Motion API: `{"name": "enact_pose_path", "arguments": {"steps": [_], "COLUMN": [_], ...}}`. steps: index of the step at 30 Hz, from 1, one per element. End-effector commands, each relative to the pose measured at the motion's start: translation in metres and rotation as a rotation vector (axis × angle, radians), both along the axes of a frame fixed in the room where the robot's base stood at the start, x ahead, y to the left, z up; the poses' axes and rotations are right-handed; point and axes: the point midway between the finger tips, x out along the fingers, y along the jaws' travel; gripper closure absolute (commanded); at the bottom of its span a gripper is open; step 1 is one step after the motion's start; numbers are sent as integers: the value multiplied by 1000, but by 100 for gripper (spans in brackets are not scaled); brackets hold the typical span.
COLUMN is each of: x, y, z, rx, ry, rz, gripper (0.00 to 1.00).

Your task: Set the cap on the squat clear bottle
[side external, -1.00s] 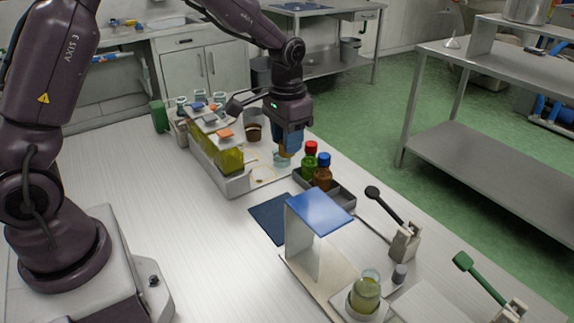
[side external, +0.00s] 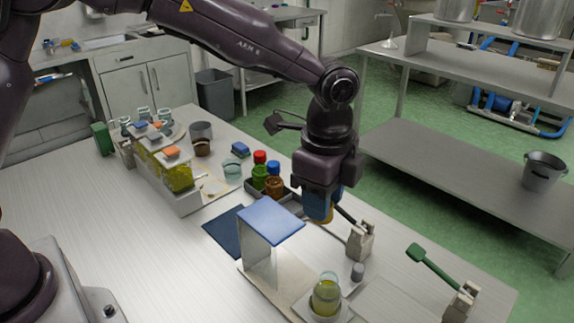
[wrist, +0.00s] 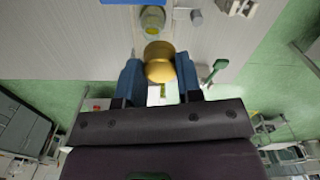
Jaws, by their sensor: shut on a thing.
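My gripper (side external: 319,212) is shut on a gold, rounded cap (wrist: 160,62), which shows between its blue fingers in the wrist view. In the side external view the cap is mostly hidden by the fingers. The squat clear bottle (side external: 327,295), with yellow-green liquid inside, stands upright on a pale base at the front. It also shows in the wrist view (wrist: 152,20), just beyond the cap. My gripper is above and behind the bottle, with the cap apart from it.
A blue-topped stand (side external: 272,221) rises left of the bottle. A black-handled lever (side external: 361,240) and a green-handled lever (side external: 432,262) stand to the right. A small grey cylinder (side external: 358,271) is close to the bottle. Coloured bottles (side external: 259,177) stand in a tray behind.

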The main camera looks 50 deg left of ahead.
Motion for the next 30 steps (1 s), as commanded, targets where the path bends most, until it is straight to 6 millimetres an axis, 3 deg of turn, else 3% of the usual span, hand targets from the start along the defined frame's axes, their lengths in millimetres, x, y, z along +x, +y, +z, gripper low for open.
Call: {"name": "enact_pose_path", "arguments": {"steps": [1, 7, 15, 30], "x": [-4, -15, -14, -14], "y": [-12, -41, -38, -38], "z": [0, 0, -41, -70], "rx": [0, -1, 0, 1], "ry": [-1, 0, 2, 1], "rz": [-63, -238, -225, -223], "gripper": [82, 82, 82, 82]}}
